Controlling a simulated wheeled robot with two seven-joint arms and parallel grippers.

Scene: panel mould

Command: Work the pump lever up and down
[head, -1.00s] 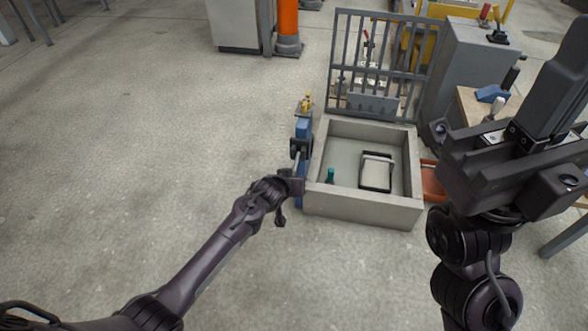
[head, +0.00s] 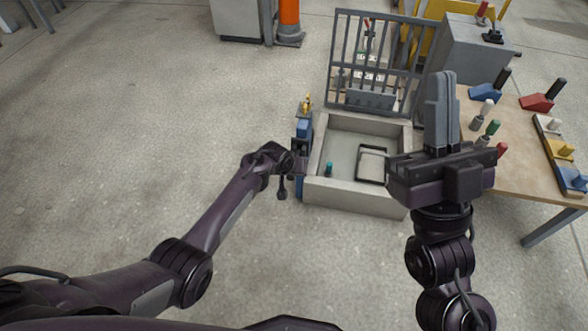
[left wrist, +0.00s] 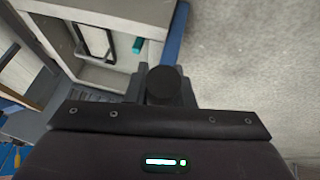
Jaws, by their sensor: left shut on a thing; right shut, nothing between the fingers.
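The blue pump (head: 303,128) with a yellow top stands at the left wall of the grey concrete box. My left gripper (head: 300,155) is at the pump's near side and covers much of it. In the left wrist view a dark round lever end (left wrist: 165,86) sits between the fingers of my left gripper (left wrist: 168,75), which is shut on it. The rest of the lever is mostly hidden. My right gripper (head: 441,80) is shut and empty, its fingers pointing up, in front of the box's right side.
The box (head: 355,198) holds a dark-framed panel (head: 373,163) and a small teal piece (head: 329,169). A barred grate (head: 375,60) stands at its back. A table (head: 510,165) with several coloured handled blocks is at right. The floor at left is clear.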

